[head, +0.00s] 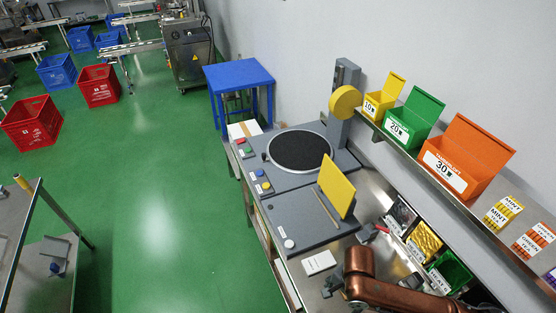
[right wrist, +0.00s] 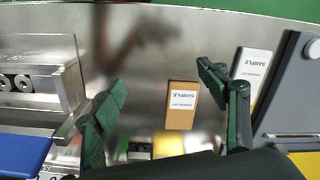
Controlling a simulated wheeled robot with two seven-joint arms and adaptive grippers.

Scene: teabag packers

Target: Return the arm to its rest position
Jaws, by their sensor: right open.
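My right arm (head: 375,283) is copper-coloured and reaches in over the steel worktop at the lower right of the head view. My right gripper (right wrist: 163,84) is open in the right wrist view, its two dark green fingers wide apart with nothing between them. A brown packet with a white SAMPLE label (right wrist: 182,108) lies on the steel beyond the fingers, apart from them. A white SAMPLE packet (right wrist: 252,72) lies near the right finger; a white card (head: 318,262) shows on the worktop in the head view. My left gripper is in neither view.
A grey machine with a round dark plate (head: 299,151) and an upright yellow panel (head: 337,187) stand along the worktop. A shelf holds yellow (head: 384,96), green (head: 414,117) and orange (head: 466,157) boxes. Several bins, including a green one (head: 449,273), sit below it.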

